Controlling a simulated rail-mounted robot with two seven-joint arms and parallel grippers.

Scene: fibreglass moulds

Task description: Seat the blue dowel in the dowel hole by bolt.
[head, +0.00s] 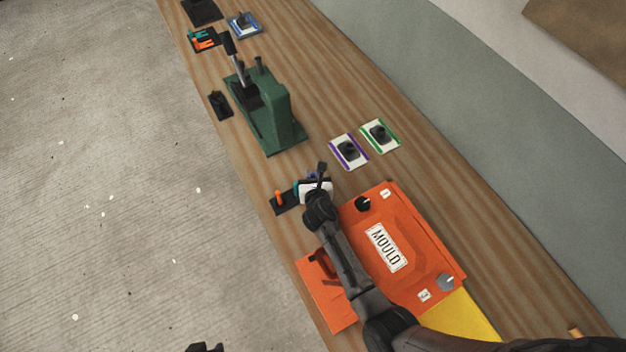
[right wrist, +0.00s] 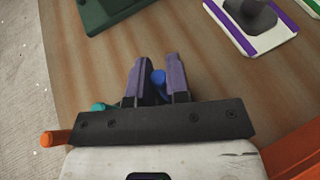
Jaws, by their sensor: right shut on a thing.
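The blue dowel (right wrist: 158,77) sits between the two fingers of my right gripper (right wrist: 156,62), which is shut on it. In the head view this gripper (head: 319,172) is just off the upper left corner of the orange mould (head: 410,235), over the wooden bench. The dowel's lower end is hidden, so I cannot tell whether it touches anything. The mould carries a white MOULD label, a black knob (head: 362,204) and a grey knob (head: 446,282). I cannot make out the dowel hole or bolt. A dark piece at the bottom edge may be my left gripper (head: 205,347).
A black strip with an orange dowel (head: 279,197) and a teal piece (right wrist: 98,106) lies beside my right gripper. A green lever press (head: 270,115) and purple-edged (head: 335,153) and green-edged (head: 392,145) plates stand farther up the bench. An orange part (head: 318,300) lies left of the mould.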

